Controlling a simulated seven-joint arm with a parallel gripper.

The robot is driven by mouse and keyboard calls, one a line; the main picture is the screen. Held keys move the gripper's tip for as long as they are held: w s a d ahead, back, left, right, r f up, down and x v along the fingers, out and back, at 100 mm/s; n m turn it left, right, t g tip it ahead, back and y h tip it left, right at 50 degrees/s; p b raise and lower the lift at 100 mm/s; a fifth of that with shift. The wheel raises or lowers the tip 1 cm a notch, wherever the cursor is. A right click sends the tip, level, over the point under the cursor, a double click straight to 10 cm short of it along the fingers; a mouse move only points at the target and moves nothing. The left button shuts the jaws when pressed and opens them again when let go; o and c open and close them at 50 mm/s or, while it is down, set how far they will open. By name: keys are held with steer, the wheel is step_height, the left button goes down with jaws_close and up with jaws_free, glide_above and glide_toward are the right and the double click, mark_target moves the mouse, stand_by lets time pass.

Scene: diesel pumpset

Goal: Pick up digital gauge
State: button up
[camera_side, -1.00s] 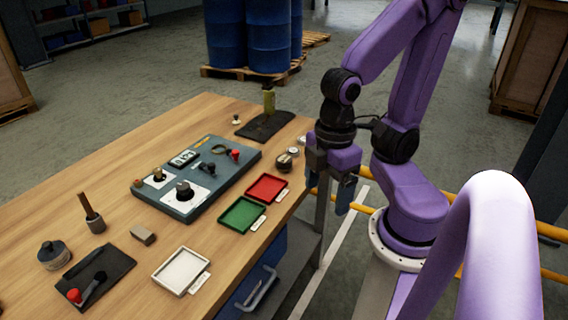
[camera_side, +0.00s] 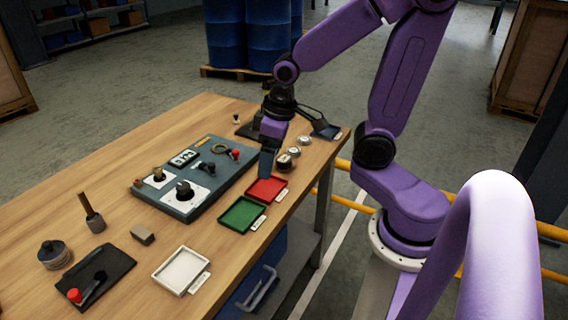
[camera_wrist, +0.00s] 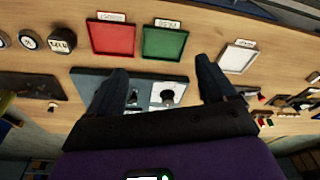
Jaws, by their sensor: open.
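Several small round gauges stand by the right table edge. The one nearest the red tray (camera_side: 266,190) is dark with a pale face marked by dark figures, probably the digital gauge (camera_side: 284,163); it also shows at the upper left of the wrist view (camera_wrist: 62,40). Two paler gauges (camera_side: 294,152) (camera_side: 305,140) stand behind it. My gripper (camera_side: 266,166) hangs over the table near the red tray, just left of the gauges. In the wrist view my gripper (camera_wrist: 163,82) is open with nothing between its fingers, and the gauges lie outside the left finger.
A grey panel (camera_side: 220,150) with knobs and a display lies left of my gripper. A green tray (camera_side: 243,214) and a white tray (camera_side: 181,270) line the front edge. A dark stand (camera_side: 248,130) is behind. A block, a dark mat and tools occupy the near left.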

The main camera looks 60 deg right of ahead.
steer(key=w+d+m+t+h, duration=0.1)
steer(key=w+d+m, duration=0.35)
steer(key=d, duration=0.25)
steer(key=m+h, duration=0.2)
steer(key=m, duration=0.5)
glide_toward(284, 158)
steer(key=shift+n+t, duration=0.25)
steer(key=shift+t, duration=0.05)
steer(key=shift+s+x, duration=0.25)
steer(key=shift+x, duration=0.95)
steer(key=shift+s+x, duration=0.25)
steer(key=shift+x, duration=0.95)
steer(key=shift+h, duration=0.3)
steer(key=shift+a+x, duration=0.15)
steer(key=shift+x, duration=1.25)
steer(key=shift+a+x, duration=0.1)
steer(key=shift+x, duration=1.3)
steer(key=shift+w, duration=0.15)
steer(key=c, duration=1.3)
